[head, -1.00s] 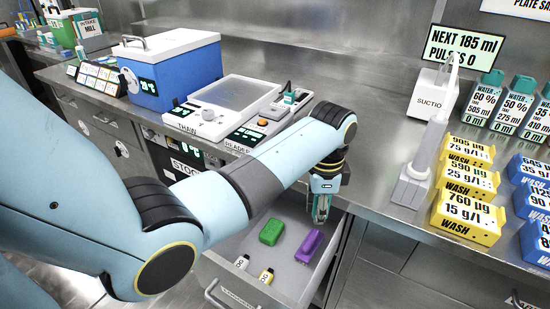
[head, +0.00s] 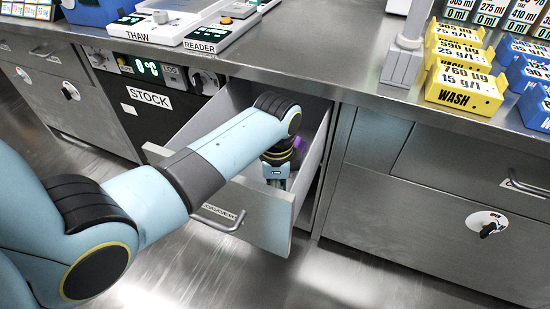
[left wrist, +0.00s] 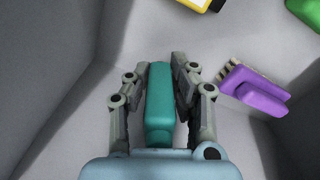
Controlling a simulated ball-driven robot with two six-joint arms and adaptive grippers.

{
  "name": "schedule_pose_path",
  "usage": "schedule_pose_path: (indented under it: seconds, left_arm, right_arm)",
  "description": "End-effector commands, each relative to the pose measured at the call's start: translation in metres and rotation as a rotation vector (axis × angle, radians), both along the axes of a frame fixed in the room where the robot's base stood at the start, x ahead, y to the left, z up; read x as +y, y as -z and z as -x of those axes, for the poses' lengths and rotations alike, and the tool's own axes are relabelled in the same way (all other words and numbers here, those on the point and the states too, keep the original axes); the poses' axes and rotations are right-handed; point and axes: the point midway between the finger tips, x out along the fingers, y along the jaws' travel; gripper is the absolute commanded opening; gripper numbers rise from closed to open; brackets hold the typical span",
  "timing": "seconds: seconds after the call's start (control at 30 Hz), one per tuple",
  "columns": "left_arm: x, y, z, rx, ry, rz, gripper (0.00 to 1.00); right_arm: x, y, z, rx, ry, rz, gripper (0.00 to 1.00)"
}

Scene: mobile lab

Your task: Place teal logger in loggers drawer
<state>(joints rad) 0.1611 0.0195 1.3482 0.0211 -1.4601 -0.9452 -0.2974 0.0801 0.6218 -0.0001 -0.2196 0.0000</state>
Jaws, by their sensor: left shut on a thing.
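My left gripper (left wrist: 158,105) is shut on the teal logger (left wrist: 159,105), which stands lengthwise between the fingers in the left wrist view. In the head view my left gripper (head: 276,184) reaches down into the open loggers drawer (head: 255,209), and its fingertips are hidden behind the drawer front. The drawer's grey floor (left wrist: 80,120) and walls surround the gripper. Whether the teal logger touches the floor I cannot tell. My right gripper is not in view.
A green logger (left wrist: 305,12) and a yellow-and-black one (left wrist: 203,4) lie at the picture's upper edge. The worktop edge (head: 340,98) overhangs behind the drawer. Free floor shows left of the gripper.

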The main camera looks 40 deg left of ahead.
Motion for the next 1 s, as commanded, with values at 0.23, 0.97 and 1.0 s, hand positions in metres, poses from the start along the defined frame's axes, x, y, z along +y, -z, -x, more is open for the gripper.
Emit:
schedule_pose_path:
  seconds: [0.23,0.97,1.0]
  left_arm:
    - [0.0,0.035,0.001,0.003,0.0,0.0,0.0]
    - [0.0,0.039,0.0,0.001,0.0,0.0,0.45]
    - [0.0,0.039,0.0,0.001,0.0,0.0,0.45]
  right_arm:
    - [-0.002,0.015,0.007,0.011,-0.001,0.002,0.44]
    - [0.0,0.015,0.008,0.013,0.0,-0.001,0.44]
    - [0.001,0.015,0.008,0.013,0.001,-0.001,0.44]
